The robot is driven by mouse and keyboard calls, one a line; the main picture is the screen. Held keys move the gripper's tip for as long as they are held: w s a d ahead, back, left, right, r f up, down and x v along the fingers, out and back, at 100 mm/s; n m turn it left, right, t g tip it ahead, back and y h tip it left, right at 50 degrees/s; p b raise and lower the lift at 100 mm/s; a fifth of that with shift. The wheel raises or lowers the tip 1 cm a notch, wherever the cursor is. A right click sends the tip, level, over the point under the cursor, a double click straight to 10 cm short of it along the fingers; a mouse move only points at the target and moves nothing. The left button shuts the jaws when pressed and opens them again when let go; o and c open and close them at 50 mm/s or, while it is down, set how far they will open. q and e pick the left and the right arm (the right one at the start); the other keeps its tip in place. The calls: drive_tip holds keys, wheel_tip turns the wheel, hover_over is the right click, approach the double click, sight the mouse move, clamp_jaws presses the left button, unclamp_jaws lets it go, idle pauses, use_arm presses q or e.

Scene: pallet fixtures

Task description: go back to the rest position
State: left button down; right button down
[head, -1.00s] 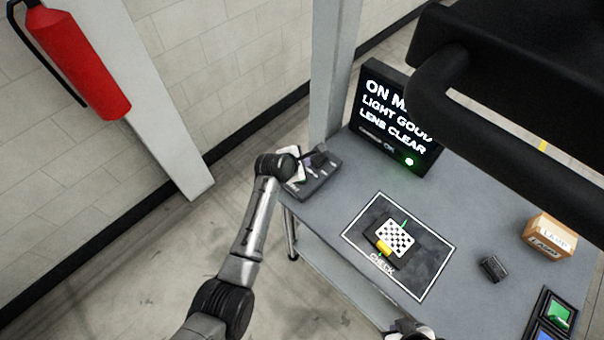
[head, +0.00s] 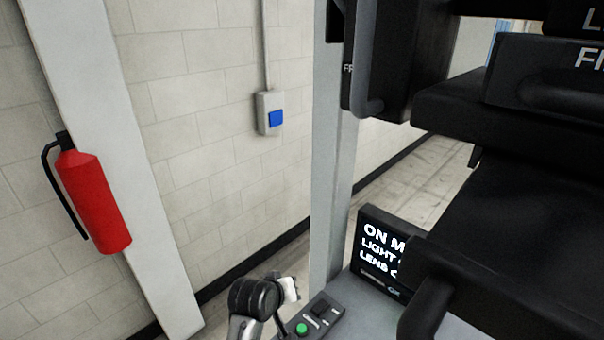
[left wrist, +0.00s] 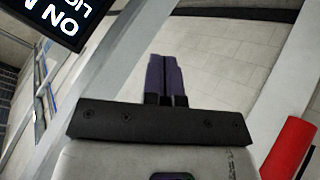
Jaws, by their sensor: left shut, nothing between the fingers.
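My left arm comes in at the bottom of the head view, beside a dark control box (head: 318,318) with a green button (head: 301,329). Its joint and a pale part near the box show there, but the fingertips cannot be made out. In the left wrist view the two dark fingers of my left gripper (left wrist: 165,75) are together, with nothing between them. They point toward the pale wall and floor, apart from any object. My right gripper is in neither current view.
A lit monitor (head: 381,250) stands on the grey table, partly hidden by dark equipment on the right. A red fire extinguisher (head: 92,200) hangs on a pale column at left. A grey post (head: 333,200) rises behind the control box. A blue-button wall box (head: 270,114) is farther back.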

use_arm(q)
drive_tip(key=s+a+r+m+t+y, duration=0.1)
drive_tip(key=s+a+r+m+t, duration=0.15)
drive_tip(key=s+a+r, duration=0.3)
drive_tip(key=s+a+f+y, duration=0.2)
drive_tip(key=s+a+f, duration=0.2)
drive_tip(key=s+a, duration=0.55)
drive_tip(key=s+a+f+g, duration=0.15)
drive_tip(key=s+f, duration=0.35)
drive_tip(key=s, duration=0.5)
drive_tip(key=s+a+f+m+g+y, duration=0.1)
drive_tip(key=s+f+g, duration=0.2)
drive_tip(key=s+f, duration=0.45)
drive_tip(key=s+a+f+g, duration=0.15)
drive_tip(key=s+f, duration=0.25)
drive_tip(key=s, duration=0.7)
wheel_tip(320, 180, up, 18)
drive_tip(key=p, duration=1.7)
drive_tip(key=shift+w+d+f+g+p, duration=0.25)
drive_tip(key=shift+d+g+p, duration=0.1)
drive_tip(key=shift+d, duration=0.1)
